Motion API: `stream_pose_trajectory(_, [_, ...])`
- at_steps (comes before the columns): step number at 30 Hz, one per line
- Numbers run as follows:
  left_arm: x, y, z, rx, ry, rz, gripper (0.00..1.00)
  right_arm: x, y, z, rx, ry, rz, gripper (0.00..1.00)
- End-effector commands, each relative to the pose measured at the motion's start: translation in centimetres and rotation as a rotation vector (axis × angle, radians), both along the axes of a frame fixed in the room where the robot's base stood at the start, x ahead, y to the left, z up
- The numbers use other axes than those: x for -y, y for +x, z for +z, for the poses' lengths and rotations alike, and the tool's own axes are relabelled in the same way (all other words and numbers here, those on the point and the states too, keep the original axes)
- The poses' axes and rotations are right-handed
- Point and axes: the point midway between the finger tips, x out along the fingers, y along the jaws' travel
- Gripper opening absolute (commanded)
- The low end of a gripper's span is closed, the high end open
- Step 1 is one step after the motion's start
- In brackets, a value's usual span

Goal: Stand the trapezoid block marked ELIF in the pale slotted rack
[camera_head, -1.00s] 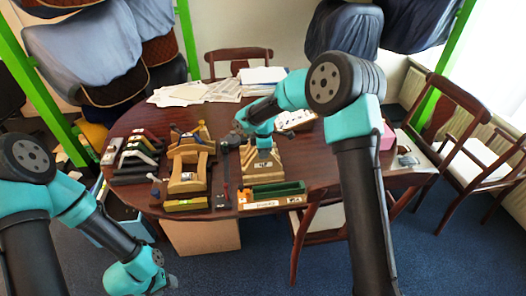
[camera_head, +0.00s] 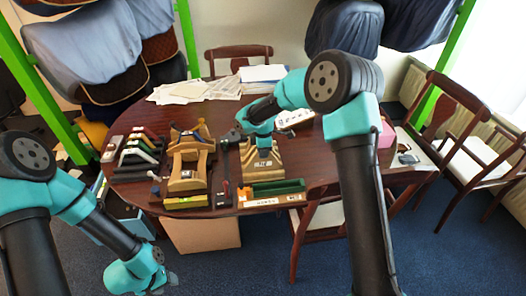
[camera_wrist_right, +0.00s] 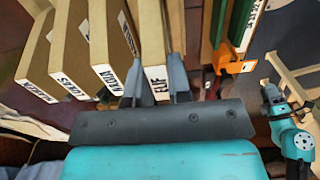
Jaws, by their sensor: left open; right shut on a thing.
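The trapezoid block marked ELIF (camera_wrist_right: 153,45) is pale tan, with its white label towards the wrist camera. My right gripper (camera_wrist_right: 156,85) is shut on it, one dark finger on each side. In the head view my right gripper (camera_head: 262,146) reaches down over the tan blocks (camera_head: 263,166) on the table. Several similar tan blocks with white name labels stand in a row left of ELIF in the wrist view. I cannot clearly pick out the pale slotted rack. My left gripper (camera_head: 168,280) is open and empty, low at the front left, off the table.
Green pieces (camera_head: 276,188) lie on a labelled tan piece (camera_head: 262,203) at the table's front edge. Wooden saddle-like stands (camera_head: 188,165) and dark tools are to the left. Papers (camera_head: 205,91) lie at the back. A pink box (camera_head: 386,136) is at the right.

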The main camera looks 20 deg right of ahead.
Motion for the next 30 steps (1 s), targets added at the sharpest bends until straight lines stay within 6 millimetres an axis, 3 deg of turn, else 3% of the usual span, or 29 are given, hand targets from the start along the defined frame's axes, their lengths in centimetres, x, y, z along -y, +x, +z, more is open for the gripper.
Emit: stream_pose_trajectory(30, [0.00,0.00,0.00,0.000,0.000,0.000,0.50,0.01,0.00,-0.90,0.000,0.000,0.000,0.00])
